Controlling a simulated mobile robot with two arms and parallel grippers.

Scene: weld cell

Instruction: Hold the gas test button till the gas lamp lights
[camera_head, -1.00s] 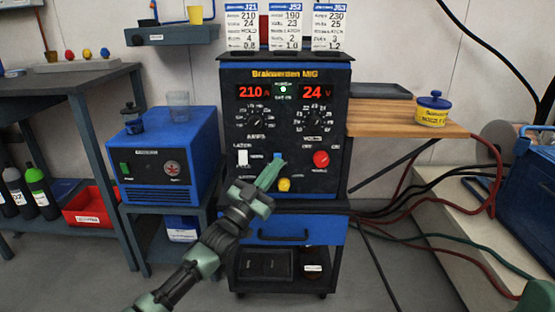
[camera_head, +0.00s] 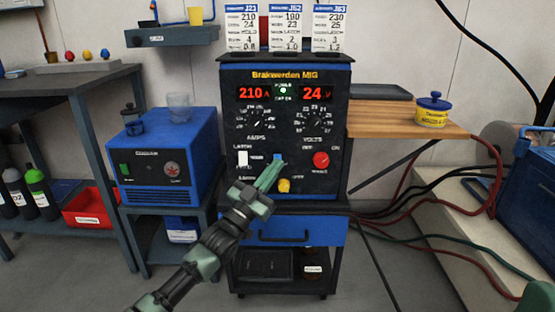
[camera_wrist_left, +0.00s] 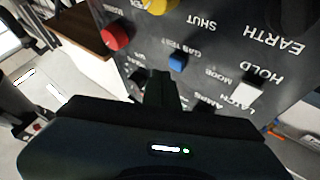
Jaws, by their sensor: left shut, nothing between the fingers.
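The blue welder (camera_head: 240,190) stands upright on a cart, its black front panel facing me. The small blue gas test button (camera_head: 277,156) is on the lower panel; it also shows in the left wrist view (camera_wrist_left: 178,62) under the label "GAS TEST". My left gripper (camera_head: 277,164) is shut and empty, its fingertips right by the button's lower edge in the head view. I cannot tell if they touch it. A small green light (camera_head: 283,90) glows between the red displays; its labels are too small to read surely. My right gripper is out of view.
A red knob (camera_head: 321,159), a yellow knob (camera_head: 284,185) and a white switch (camera_head: 243,158) sit around the button. A wooden shelf (camera_head: 385,122) with a yellow tub (camera_head: 432,115) juts out at the right. A blue box unit (camera_head: 195,150) stands at the left.

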